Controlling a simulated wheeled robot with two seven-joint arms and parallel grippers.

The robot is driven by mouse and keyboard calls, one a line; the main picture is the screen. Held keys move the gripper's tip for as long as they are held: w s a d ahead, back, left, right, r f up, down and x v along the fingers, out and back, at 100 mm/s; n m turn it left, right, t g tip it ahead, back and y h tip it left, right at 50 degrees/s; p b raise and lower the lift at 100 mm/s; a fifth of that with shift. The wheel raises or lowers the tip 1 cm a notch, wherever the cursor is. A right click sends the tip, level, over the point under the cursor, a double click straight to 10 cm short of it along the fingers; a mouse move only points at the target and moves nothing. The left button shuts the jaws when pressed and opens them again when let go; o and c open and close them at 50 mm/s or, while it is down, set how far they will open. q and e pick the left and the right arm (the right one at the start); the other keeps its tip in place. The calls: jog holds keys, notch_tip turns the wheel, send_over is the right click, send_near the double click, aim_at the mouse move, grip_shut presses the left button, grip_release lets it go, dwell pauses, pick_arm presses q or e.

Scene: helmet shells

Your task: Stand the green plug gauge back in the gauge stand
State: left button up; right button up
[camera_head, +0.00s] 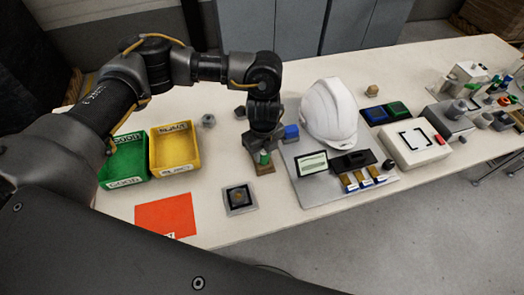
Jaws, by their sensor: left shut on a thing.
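My left gripper (264,147) reaches down near the table's middle, its fingers pointing at the table. It is shut on the green plug gauge (264,158), of which only a small green part shows between the fingertips. The gauge stand, a small brown block (265,169), is right below the gauge and partly hidden by the fingers. I cannot tell whether the gauge is in the stand or just above it. My right gripper is not in view.
A white helmet shell (329,112) stands on a grey board (312,197) close right of the gripper, with a blue block (291,132) between. Left are a yellow bin (176,168) and green bin (107,178). A dark square plate (240,198) and red sheet (166,215) lie in front.

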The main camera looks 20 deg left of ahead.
pick_arm(q)
jog(key=o, duration=0.9)
jog(key=shift+r, duration=0.1)
notch_tip(320, 180, up, 11)
jog(key=shift+f+b, duration=0.2)
jog(key=shift+b, duration=0.2)
jog(key=shift+a, duration=0.1)
